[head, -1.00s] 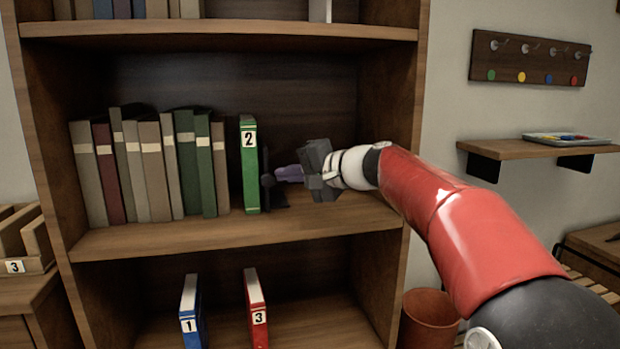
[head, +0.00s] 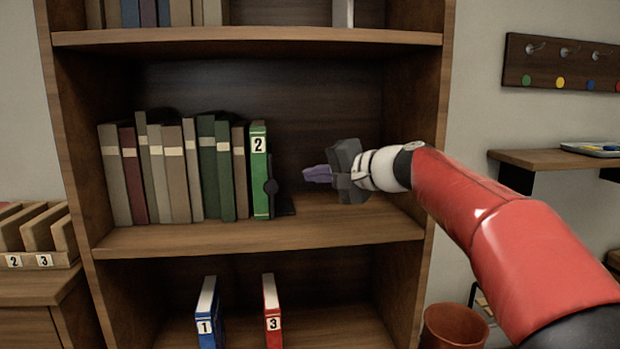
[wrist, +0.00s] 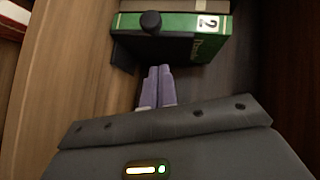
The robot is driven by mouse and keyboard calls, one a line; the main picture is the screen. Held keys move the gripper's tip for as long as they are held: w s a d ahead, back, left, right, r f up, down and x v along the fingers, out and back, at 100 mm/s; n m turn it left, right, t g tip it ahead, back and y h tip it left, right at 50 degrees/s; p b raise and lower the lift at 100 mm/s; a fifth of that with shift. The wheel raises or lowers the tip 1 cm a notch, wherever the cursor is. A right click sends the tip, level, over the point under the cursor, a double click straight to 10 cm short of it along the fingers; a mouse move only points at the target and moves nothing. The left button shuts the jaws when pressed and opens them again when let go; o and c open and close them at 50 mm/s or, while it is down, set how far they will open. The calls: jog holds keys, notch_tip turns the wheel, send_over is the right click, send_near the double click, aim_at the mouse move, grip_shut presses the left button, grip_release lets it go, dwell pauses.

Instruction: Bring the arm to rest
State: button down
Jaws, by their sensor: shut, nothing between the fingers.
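My gripper (head: 318,174) is at the right part of the middle shelf, in front of the bookcase's dark back. Its purple fingers are together with nothing between them. They also show in the wrist view (wrist: 158,84), pointing toward the green book. The green book (head: 259,170) labelled 2 stands upright at the right end of the book row. It also shows in the wrist view (wrist: 185,50). A black bookend (head: 273,188) with a round knob stands against its right side. A gap lies between my fingertips and the bookend.
The middle shelf (head: 330,225) is bare to the right of the bookend. The bookcase's right side wall (head: 415,120) is close to my arm. Blue book 1 (head: 207,315) and red book 3 (head: 271,310) stand below. A wall shelf (head: 520,160) and a bin (head: 455,328) are at right.

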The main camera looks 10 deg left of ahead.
jog(key=b+v, duration=0.1)
jog(key=v, duration=0.7)
jog(key=s+d+f+n+h, duration=0.1)
jog(key=s+d+f+h, duration=0.3)
jog(key=s+f, duration=0.6)
jog(key=s+d+f+n+g+h, duration=0.1)
jog(key=s+d+f+h, duration=0.4)
jog(key=s+f, duration=0.5)
jog(key=s+d+f+n+g+h, duration=0.1)
jog(key=s+d+f+h, duration=0.3)
jog(key=s+d+f, duration=0.3)
notch_tip(320, 180, down, 3)
jog(key=s, duration=0.3)
jog(key=shift+d+n, duration=0.2)
jog(key=shift+n, duration=0.1)
jog(key=shift+r, duration=0.1)
